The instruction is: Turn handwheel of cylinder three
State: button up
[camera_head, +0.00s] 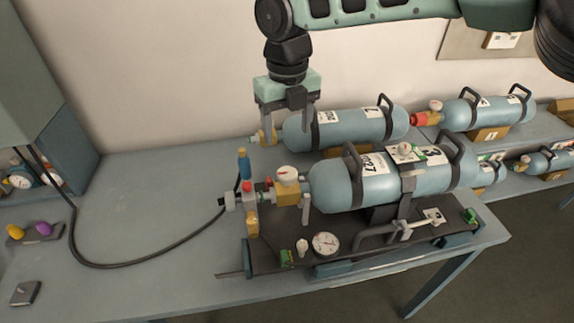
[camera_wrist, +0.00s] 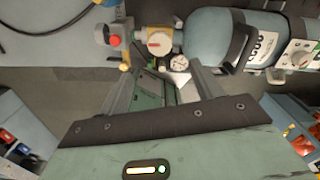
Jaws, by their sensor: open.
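Cylinder three (camera_head: 335,185) is a blue-grey cylinder marked 3, lying on its side on a dark backplate (camera_head: 285,228) on the bench. Its brass valve (camera_head: 287,190) is at its left end, topped by a round white handwheel (camera_head: 288,172). The handwheel (camera_wrist: 159,42) also shows in the wrist view, beyond the fingertips, with the cylinder (camera_wrist: 208,38) to its right. My gripper (camera_head: 285,128) points down with its fingers apart and nothing between them. In the head view it appears above and behind the handwheel, near cylinder one's valve end. It does not touch the handwheel.
Cylinder one (camera_head: 350,126) lies behind, its brass valve (camera_head: 264,137) near my fingers. A blue-capped bottle-like part (camera_head: 244,163) stands left of the handwheel. A black hose (camera_head: 150,255) curves across the bench. A pressure gauge (camera_head: 325,243) lies in front. The left bench is mostly clear.

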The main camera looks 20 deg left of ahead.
aim_at(287, 172)
notch_tip(287, 172, down, 12)
jog(key=p, duration=0.3)
jog(key=shift+p, duration=0.4)
jog(key=c, duration=1)
